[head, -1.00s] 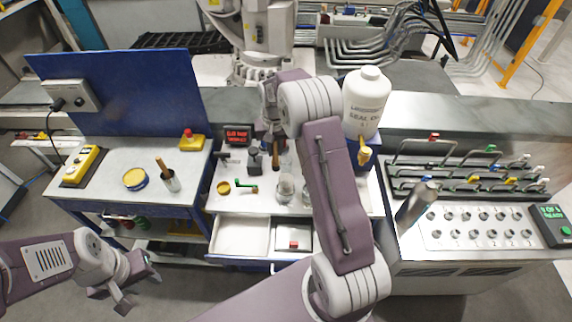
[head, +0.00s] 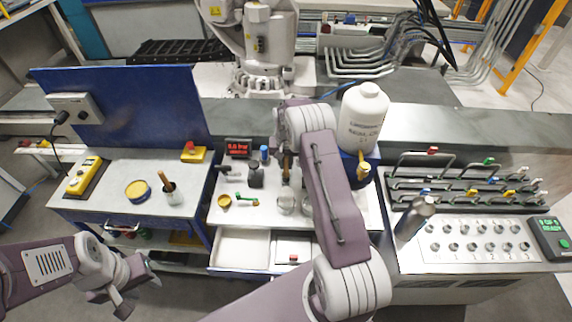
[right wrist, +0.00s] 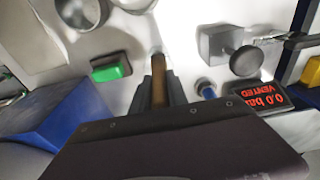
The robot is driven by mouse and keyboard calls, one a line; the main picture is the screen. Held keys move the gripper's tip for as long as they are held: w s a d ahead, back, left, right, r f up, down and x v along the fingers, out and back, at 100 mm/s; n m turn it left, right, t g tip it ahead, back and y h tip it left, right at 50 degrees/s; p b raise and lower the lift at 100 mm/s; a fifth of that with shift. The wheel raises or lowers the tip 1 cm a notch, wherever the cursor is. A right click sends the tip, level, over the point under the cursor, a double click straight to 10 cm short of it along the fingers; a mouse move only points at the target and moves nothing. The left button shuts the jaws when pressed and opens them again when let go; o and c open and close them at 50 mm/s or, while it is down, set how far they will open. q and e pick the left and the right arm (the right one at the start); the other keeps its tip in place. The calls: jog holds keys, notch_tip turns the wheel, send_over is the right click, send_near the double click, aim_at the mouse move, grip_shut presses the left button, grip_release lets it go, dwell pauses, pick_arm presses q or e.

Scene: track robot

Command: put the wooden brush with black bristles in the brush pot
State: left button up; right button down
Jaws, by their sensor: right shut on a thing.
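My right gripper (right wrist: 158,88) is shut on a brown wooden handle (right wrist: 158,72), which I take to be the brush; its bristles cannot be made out. In the head view the wooden handle (head: 287,168) hangs over the middle bench, behind my right arm. A small pale pot (head: 173,196) stands on the left bench with a wooden-handled thing (head: 163,178) leaning in it. A blue holder (head: 352,174) with a yellow-topped item stands right of my arm; I cannot tell which is the brush pot. My left gripper (head: 125,291) is open and empty, low at the left.
A red display (head: 238,148) stands behind. A large white bottle (head: 362,118) is close right of my arm. Open drawers (head: 240,248) jut out in front.

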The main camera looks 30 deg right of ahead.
jog(key=shift+f, duration=0.6)
jog(key=shift+f, duration=0.35)
jog(key=c, duration=1.3)
grip_release()
jog(key=shift+r, duration=0.1)
jog(key=shift+r, duration=0.15)
